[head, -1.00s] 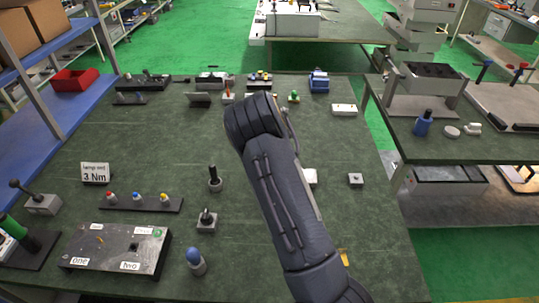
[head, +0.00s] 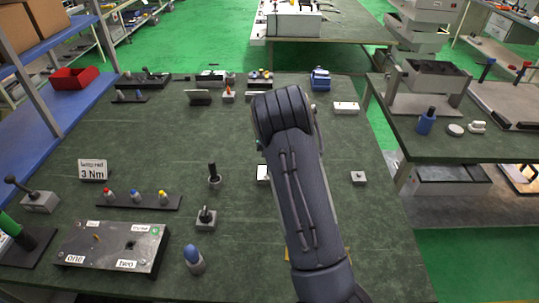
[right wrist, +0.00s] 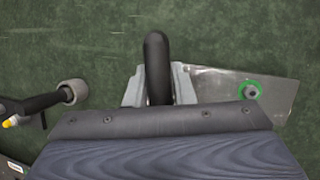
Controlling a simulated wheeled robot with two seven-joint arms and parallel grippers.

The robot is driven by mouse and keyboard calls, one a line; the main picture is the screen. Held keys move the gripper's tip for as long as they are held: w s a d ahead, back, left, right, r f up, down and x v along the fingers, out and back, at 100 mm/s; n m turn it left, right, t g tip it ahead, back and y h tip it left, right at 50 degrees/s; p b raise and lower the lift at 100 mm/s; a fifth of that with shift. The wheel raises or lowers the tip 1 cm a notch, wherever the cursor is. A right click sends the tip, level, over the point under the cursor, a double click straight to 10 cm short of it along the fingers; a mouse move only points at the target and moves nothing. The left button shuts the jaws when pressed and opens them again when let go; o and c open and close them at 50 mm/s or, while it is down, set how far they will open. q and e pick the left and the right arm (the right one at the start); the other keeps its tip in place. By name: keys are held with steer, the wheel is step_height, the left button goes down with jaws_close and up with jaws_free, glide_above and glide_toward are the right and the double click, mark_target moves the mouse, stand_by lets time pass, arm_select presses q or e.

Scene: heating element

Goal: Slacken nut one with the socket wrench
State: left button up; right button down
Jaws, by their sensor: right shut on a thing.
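The metal fixture (head: 112,262) with the labels "one" and "two" sits on the table at the lower left in the head view. Its nuts are too small there to tell apart. My right arm reaches up the middle of the head view and hides its own gripper. In the right wrist view my right gripper (right wrist: 156,88) is shut on a black rounded handle (right wrist: 157,52). I cannot tell whether this is the socket wrench; its working end is hidden. A grey plate with a green ring and a nut (right wrist: 250,90) shows to its right. My left gripper is out of view.
The table's right side is mostly clear.

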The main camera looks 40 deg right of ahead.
steer(key=shift+f+n+y+b, duration=0.1)
steer(key=shift+n+y+b, duration=0.2)
steer(key=shift+n+b, duration=0.4)
steer(key=shift+a+n+y, duration=0.2)
steer(key=shift+n+y, duration=0.3)
steer(key=shift+n, duration=0.8)
